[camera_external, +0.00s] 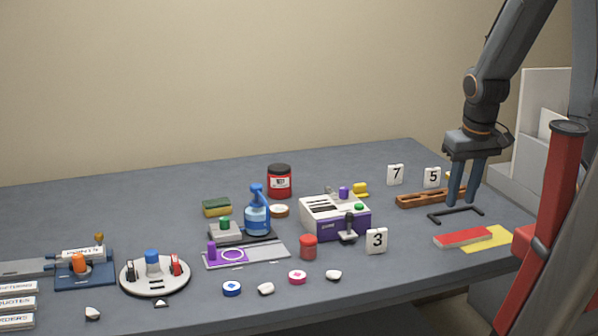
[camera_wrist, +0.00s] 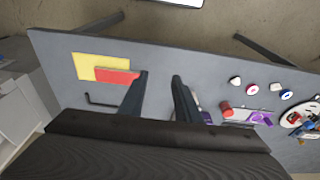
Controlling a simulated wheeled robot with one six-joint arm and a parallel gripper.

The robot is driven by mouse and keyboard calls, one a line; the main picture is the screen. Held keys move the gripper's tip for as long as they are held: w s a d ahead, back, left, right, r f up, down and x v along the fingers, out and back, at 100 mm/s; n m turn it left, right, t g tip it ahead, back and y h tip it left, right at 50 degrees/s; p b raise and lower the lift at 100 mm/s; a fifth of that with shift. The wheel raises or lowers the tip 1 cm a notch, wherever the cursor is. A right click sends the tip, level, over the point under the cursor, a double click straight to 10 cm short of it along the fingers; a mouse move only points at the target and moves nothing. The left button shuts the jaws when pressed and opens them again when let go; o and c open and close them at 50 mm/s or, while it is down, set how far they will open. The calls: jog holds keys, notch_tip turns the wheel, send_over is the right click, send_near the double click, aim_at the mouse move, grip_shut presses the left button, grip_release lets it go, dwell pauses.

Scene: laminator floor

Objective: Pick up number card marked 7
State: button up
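The number card marked 7 (camera_external: 396,175) is a small white upright card with a black digit, near the back right of the table. It stands behind the left end of a brown wooden rack (camera_external: 424,198). My gripper (camera_external: 464,203) is to the right of the card and apart from it, its fingers pointing down. In the wrist view my gripper (camera_wrist: 159,76) is open and empty, with bare table between the fingers. I cannot make out the 7 card in the wrist view.
Card 5 (camera_external: 432,177) stands close right of the 7 card; card 3 (camera_external: 376,241) is nearer the front. A dark handle (camera_external: 456,215) lies near my gripper, with a red block (camera_external: 463,237) in front. A purple-white machine (camera_external: 335,215) stands left of the rack.

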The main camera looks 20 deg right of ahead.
jog(key=shift+o, duration=0.6)
jog(key=o, duration=0.7)
jog(key=t+b, duration=0.2)
jog(key=b, duration=1.4)
send_over(401, 166)
jog(key=s, duration=0.3)
notch_tip(401, 166, down, 9)
jog(key=shift+n, duration=0.3)
jog(key=shift+w+p+x, duration=0.2)
jog(key=shift+p+x, duration=0.2)
jog(key=shift+x, duration=1.35)
jog(key=shift+w+p+x, duration=0.25)
jog(key=shift+p+x, duration=0.1)
jog(key=shift+x, duration=1.4)
